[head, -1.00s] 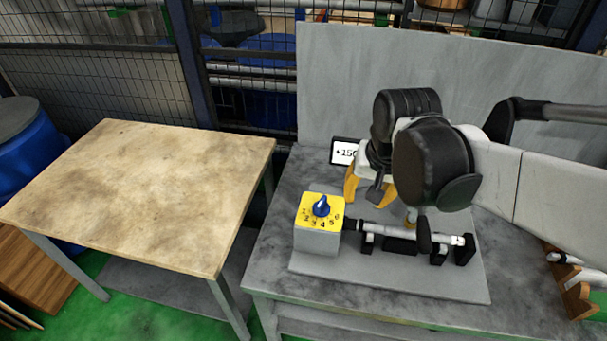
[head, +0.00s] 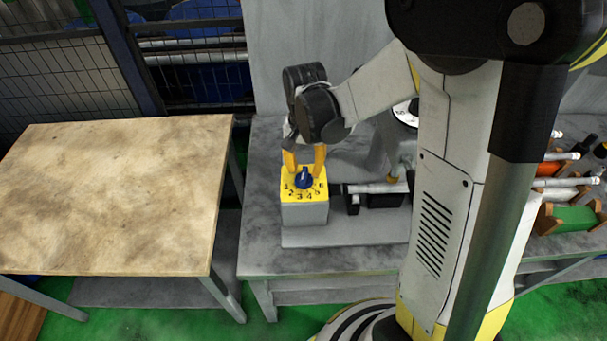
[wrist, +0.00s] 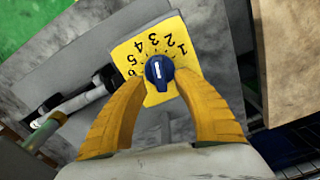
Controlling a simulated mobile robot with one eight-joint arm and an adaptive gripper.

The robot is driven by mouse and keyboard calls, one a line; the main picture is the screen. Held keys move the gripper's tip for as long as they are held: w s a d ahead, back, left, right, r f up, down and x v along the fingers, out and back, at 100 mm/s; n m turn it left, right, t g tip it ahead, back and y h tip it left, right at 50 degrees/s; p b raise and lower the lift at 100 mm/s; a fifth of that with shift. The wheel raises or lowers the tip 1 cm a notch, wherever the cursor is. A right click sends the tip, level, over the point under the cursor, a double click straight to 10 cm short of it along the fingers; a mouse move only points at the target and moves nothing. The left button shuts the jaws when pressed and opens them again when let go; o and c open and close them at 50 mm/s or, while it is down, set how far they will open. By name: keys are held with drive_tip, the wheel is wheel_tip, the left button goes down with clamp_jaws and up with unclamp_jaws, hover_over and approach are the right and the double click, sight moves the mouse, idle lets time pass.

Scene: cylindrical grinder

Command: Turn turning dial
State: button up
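The turning dial is a blue knob (head: 304,179) on a yellow plate numbered 1 to 6, on top of a grey box (head: 305,212). My gripper (head: 305,170) points down over it, with one yellow finger on each side of the knob. In the wrist view the knob (wrist: 159,73) lies between the fingertips (wrist: 160,79). The fingers are spread, with their tips very close to the knob; I cannot tell whether they touch it. The white mark on the knob lines up roughly with the 3.
The grinder's shaft assembly (head: 380,188) sits right of the dial box on the grey bench (head: 262,250). My own arm hides much of the bench's right side. Racks with tools (head: 570,215) stand far right. A bare wooden table (head: 110,200) is at left.

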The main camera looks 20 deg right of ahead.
drive_tip(key=shift+f, duration=1.1)
clamp_jaws()
drive_tip(key=shift+a+n+b, duration=0.15)
drive_tip(key=shift+n+b, duration=0.5)
drive_tip(key=shift+n, duration=2.15)
